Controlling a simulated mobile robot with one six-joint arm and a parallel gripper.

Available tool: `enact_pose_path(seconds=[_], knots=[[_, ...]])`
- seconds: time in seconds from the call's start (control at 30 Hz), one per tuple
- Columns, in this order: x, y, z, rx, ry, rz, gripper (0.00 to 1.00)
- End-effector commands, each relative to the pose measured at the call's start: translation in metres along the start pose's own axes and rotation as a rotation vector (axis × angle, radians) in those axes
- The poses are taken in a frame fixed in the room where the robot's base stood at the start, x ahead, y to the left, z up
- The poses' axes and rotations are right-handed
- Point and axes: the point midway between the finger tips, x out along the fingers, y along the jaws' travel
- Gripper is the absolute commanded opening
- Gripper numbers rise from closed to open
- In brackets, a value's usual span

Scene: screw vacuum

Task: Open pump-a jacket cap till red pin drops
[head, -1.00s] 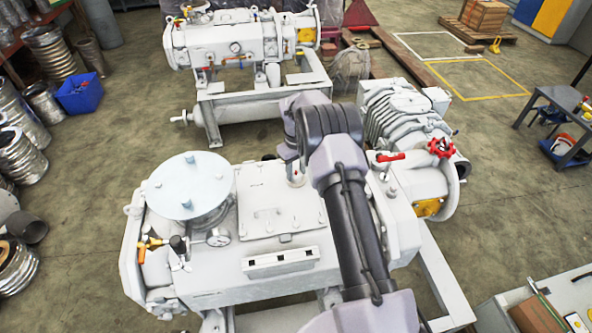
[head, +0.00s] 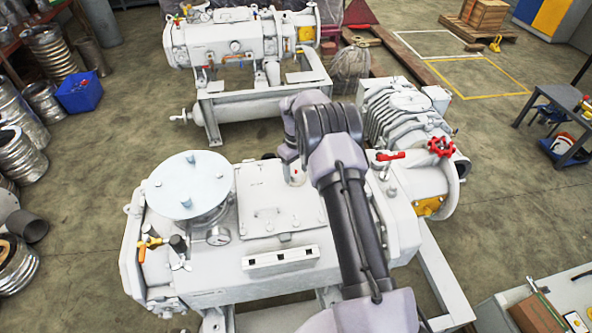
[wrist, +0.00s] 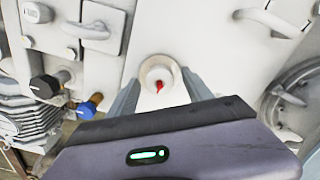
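The pump jacket cap, a round whitish cap (wrist: 157,72), shows in the wrist view on the pale grey housing, with a red pin (wrist: 158,85) in its middle. My gripper (wrist: 160,78) has one grey finger on each side of the cap, with the tips close to its rim. I cannot tell whether they press on it. In the head view, a small fitting with a red spot (head: 297,172) sits on top of the near pump (head: 270,210), just left of my arm. My arm covers part of that pump, and my fingers cannot be made out there.
A red handle (head: 390,156) and a red valve wheel (head: 441,147) stand right of my arm. A second pump (head: 240,45) stands behind.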

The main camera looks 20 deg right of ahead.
Motion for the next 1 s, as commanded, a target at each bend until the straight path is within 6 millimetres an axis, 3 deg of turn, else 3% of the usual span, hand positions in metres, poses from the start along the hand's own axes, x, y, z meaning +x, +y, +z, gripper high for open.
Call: enact_pose_path(seconds=[0.27,0.37,0.7,0.83,1.0], knots=[[-0.008,0.001,-0.001,0.000,0.003,0.002,0.59],[-0.032,0.001,-0.001,-0.001,0.005,0.004,0.59],[-0.143,0.001,-0.001,0.000,0.004,0.003,0.59],[-0.166,0.000,0.000,0.001,0.003,0.001,0.59],[-0.175,0.000,0.000,0.000,0.001,0.001,0.59]])
